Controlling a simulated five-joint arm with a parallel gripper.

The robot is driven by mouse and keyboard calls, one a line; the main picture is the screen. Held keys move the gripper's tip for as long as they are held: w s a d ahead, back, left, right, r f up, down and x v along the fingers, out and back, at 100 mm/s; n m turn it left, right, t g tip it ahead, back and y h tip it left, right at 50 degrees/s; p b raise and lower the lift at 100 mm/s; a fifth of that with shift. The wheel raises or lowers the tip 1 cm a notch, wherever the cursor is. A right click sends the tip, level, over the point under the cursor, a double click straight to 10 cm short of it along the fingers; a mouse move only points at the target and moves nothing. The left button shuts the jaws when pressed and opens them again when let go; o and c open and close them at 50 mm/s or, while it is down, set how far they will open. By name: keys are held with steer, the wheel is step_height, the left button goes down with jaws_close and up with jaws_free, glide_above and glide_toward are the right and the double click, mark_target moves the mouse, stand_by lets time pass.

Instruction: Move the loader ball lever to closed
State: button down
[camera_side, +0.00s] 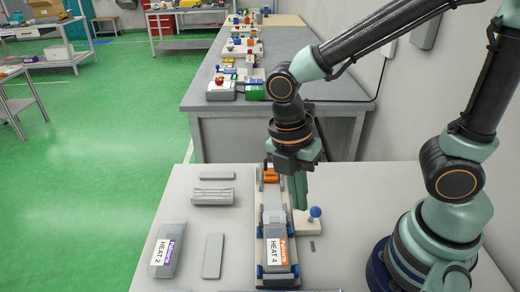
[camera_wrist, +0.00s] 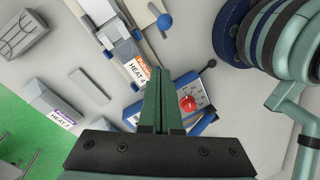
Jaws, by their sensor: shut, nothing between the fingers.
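The ball lever (camera_side: 315,212) has a blue ball on a short stem, on a pale base right of the central track. In the wrist view its blue ball (camera_wrist: 164,21) shows near the top. My gripper (camera_side: 299,206) points down just left of the blue ball in the side view, with green fingers together and empty. In the wrist view my gripper (camera_wrist: 163,75) is in the lower middle, and the ball lies beyond its tips. I see no contact with the lever. A grey cartridge labelled HEAT 4 (camera_side: 276,240) lies on the track.
A blue unit with a red knob (camera_wrist: 187,103) and a black-ball lever (camera_wrist: 211,63) shows beside the fingers. The HEAT 2 cartridge (camera_side: 167,250), a grey bar (camera_side: 213,256) and a slotted block (camera_side: 212,196) lie on the left. A cluttered bench (camera_side: 290,60) stands behind.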

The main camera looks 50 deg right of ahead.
mark_target(313, 216)
steer(key=d+f, duration=0.3)
steer(key=f, duration=0.2)
steer(key=shift+s+d+f, duration=0.15)
steer(key=shift+d+f, duration=0.25)
